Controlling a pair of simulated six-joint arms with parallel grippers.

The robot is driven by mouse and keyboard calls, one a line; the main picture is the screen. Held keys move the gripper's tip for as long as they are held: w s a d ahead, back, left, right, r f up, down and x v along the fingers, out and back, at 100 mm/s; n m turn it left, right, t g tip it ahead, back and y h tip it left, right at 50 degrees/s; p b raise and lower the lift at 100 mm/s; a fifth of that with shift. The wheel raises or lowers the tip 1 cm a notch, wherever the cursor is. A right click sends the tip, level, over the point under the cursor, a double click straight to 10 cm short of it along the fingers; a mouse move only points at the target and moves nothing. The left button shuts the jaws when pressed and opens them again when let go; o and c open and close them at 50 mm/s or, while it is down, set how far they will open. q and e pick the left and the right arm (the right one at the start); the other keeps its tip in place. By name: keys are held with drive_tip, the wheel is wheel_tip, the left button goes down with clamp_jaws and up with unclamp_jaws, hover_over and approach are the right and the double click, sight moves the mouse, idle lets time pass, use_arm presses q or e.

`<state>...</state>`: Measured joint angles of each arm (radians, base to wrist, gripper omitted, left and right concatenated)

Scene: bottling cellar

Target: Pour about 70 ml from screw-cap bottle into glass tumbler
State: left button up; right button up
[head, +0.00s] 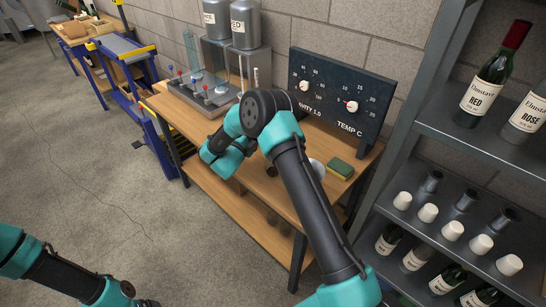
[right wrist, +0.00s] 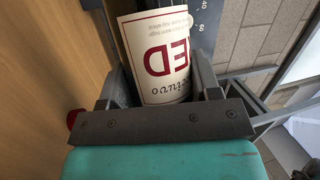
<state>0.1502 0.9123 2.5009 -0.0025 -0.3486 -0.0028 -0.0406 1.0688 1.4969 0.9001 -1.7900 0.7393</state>
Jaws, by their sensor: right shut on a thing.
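The bottle (right wrist: 157,55) shows in the right wrist view as a dark body with a cream label and large red letters, which read upside down there. My right gripper (right wrist: 163,84) is shut on it, one finger on each side of the label. The bottle's neck and cap are out of that view. In the head view my right arm reaches over the wooden bench, and I cannot make out its gripper or the bottle. A pale round object (head: 317,167) sits partly behind this arm; I cannot tell whether it is the glass tumbler. My left gripper is outside the head view.
A green sponge (head: 340,168) lies on the bench (head: 183,125) near a dark dial panel (head: 341,95). A tap unit with levers (head: 205,90) stands at the back left. A grey metal rack (head: 450,135) with bottles is at right. The floor at left is clear.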

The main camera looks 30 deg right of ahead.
drive_tip(key=shift+r+m, duration=0.3)
drive_tip(key=shift+m, duration=0.2)
idle(1.7)
drive_tip(key=shift+d+f+n, duration=0.15)
drive_tip(key=shift+f+n, duration=0.15)
drive_tip(key=shift+n, duration=0.3)
drive_tip(key=shift+n+y, duration=0.4)
drive_tip(key=shift+n, duration=0.3)
drive_tip(key=f+n+y, duration=0.1)
drive_tip(key=f, duration=0.1)
drive_tip(key=f+n, duration=0.2)
drive_tip(key=shift+w+a+f+n+y, duration=0.1)
drive_tip(key=shift+a+f+n+y, duration=0.1)
drive_tip(key=shift+f+n+y, duration=0.15)
drive_tip(key=shift+r, duration=0.1)
drive_tip(key=shift+s+r+n, duration=0.2)
drive_tip(key=shift+r+n, duration=0.05)
drive_tip(key=shift+s+r+n+y, duration=0.1)
drive_tip(key=shift+s+n+y, duration=0.15)
drive_tip(key=shift+n, duration=0.15)
drive_tip(key=shift+s+d+r+g, duration=0.1)
drive_tip(key=shift+r+g, duration=0.05)
drive_tip(key=shift+g, duration=0.15)
